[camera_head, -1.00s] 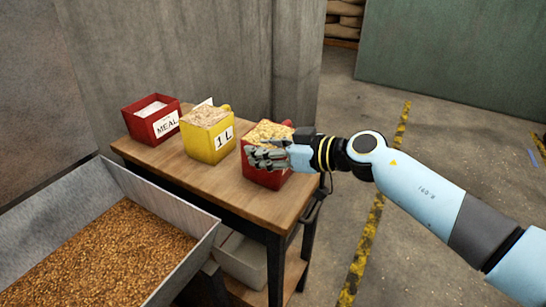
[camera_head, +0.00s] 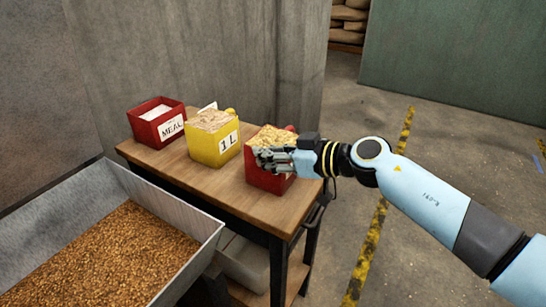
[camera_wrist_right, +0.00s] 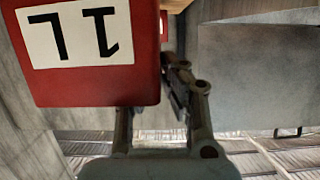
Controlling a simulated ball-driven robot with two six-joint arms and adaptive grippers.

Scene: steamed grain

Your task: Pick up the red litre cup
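The red litre cup (camera_head: 265,180) stands upright at the near right end of the wooden table, filled with pale grain. In the right wrist view the same cup (camera_wrist_right: 95,88) fills the upper left, its "1 L" label upside down. My right gripper (camera_head: 270,158) is at the cup's right and front side, its fingers overlapping the upper part of the cup. In the wrist view, one finger runs along the cup's edge and the other is partly hidden behind the cup. I cannot tell whether they close on it. My left gripper is not in view.
A yellow "1 L" cup (camera_head: 205,148) and a red "MEAL" box (camera_head: 146,130) stand left of the cup on the wooden table (camera_head: 240,198). A metal trough (camera_head: 162,196) of grain is at the lower left. Concrete floor lies to the right.

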